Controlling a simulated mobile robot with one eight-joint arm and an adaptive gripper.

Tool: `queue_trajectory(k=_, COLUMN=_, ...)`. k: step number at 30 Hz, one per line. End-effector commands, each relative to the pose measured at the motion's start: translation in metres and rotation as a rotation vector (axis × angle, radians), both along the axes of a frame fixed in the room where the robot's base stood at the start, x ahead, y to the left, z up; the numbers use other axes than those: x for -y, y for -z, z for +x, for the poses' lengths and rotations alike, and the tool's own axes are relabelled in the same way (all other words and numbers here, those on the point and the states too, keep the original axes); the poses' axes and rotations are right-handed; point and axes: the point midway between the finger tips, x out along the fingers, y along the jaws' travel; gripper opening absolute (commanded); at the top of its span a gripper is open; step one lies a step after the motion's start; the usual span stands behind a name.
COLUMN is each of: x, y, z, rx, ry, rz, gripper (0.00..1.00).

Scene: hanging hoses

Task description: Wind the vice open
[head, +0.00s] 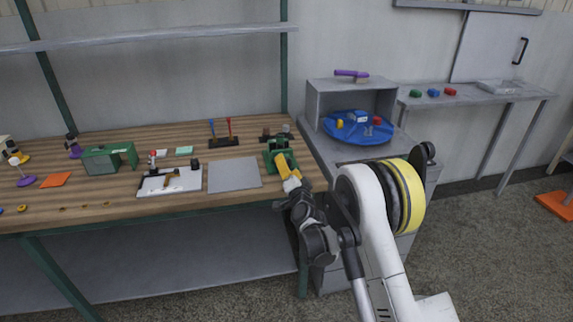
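The green vice (278,144) stands on the front right corner of the wooden workbench. My arm reaches to it from the lower right. My gripper (283,163), with a yellow part at its end, is right at the front of the vice and overlaps it in the head view. I cannot tell whether the gripper touches the vice or its handle. The jaw gap, the handle and the fingertips are too small or hidden to make out.
A grey plate (234,174) and a white board with tools (169,181) lie left of the vice. A stand with red and blue tools (223,141) is behind them. A grey cabinet with a blue round tray (343,132) stands close on the right.

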Motion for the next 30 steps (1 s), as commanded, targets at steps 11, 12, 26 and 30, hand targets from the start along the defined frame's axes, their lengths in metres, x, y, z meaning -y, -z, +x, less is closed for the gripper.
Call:
queue_trajectory(k=11, x=0.023, y=0.0, z=-0.077, rx=0.0, ry=0.0, rz=0.001, gripper=0.62)
queue_trajectory(k=12, x=0.024, y=0.0, z=-0.082, rx=0.0, ry=0.0, rz=0.001, gripper=0.62)
queue_trajectory(k=26, x=0.028, y=0.0, z=-0.096, rx=0.0, ry=0.0, rz=0.001, gripper=0.62)
queue_trajectory(k=30, x=0.029, y=-0.001, z=-0.096, rx=-0.001, ry=0.001, rz=0.004, gripper=0.62)
